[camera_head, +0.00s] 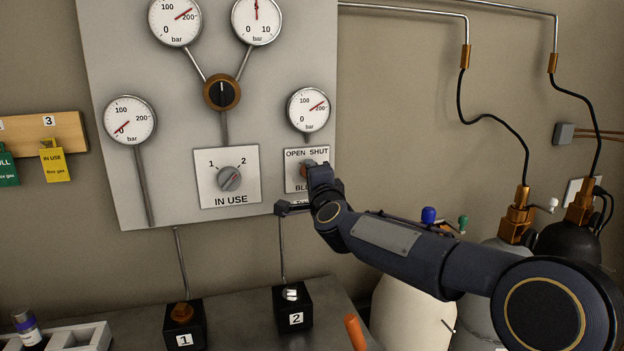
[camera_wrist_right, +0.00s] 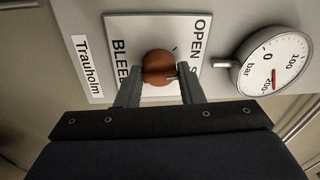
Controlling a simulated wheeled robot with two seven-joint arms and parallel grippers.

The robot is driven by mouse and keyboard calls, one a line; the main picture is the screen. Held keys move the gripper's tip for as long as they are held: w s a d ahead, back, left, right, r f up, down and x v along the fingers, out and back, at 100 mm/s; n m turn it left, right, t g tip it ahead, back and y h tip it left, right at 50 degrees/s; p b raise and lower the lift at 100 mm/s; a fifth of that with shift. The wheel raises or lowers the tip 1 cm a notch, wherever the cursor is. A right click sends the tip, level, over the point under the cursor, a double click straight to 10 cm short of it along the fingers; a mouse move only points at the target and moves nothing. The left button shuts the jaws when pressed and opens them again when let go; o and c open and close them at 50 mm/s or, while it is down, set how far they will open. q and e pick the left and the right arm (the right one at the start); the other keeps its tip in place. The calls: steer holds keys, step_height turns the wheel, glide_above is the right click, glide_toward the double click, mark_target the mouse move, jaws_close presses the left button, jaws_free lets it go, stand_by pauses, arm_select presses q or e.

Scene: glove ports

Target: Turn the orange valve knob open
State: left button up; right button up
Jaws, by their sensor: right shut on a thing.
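The orange valve knob (camera_head: 307,167) sits on a white plate (camera_head: 293,181) marked OPEN, SHUT and, partly hidden, a word starting BL. In the right wrist view the round orange knob (camera_wrist_right: 159,67) lies between the two fingers of my right gripper (camera_wrist_right: 158,76), which is shut on it. A small dark mark shows on the plate by the knob, on the OPEN/SHUT side. In the head view my right gripper (camera_head: 312,172) reaches the plate from the lower right and covers part of the knob and plate. My left gripper is not in view.
Above the knob is a gauge (camera_head: 309,109). An orange-rimmed black knob (camera_head: 222,93) and an IN USE selector (camera_head: 230,178) are on the same panel (camera_head: 270,95). Numbered black blocks (camera_head: 293,309) stand on the bench below. Gas cylinders (camera_head: 415,310) stand at right.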

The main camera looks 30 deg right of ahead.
steer(key=shift+f+n+y+b, duration=0.15)
steer(key=shift+n+y, duration=0.1)
steer(key=shift+n, duration=1.8)
steer(key=shift+f+n+y+b, duration=0.15)
steer(key=shift+n+y, duration=0.1)
steer(key=shift+n, duration=2.1)
steer(key=o, duration=1)
steer(key=shift+d+r+t, duration=0.1)
steer(key=shift+r+t, duration=0.05)
steer(key=shift+t, duration=0.15)
steer(key=shift+c, duration=0.2)
steer(key=shift+r, duration=0.1)
steer(key=r+b+v, duration=0.1)
steer(key=v, duration=0.6)
steer(key=shift+s+f, duration=0.4)
steer(key=shift+f, duration=0.15)
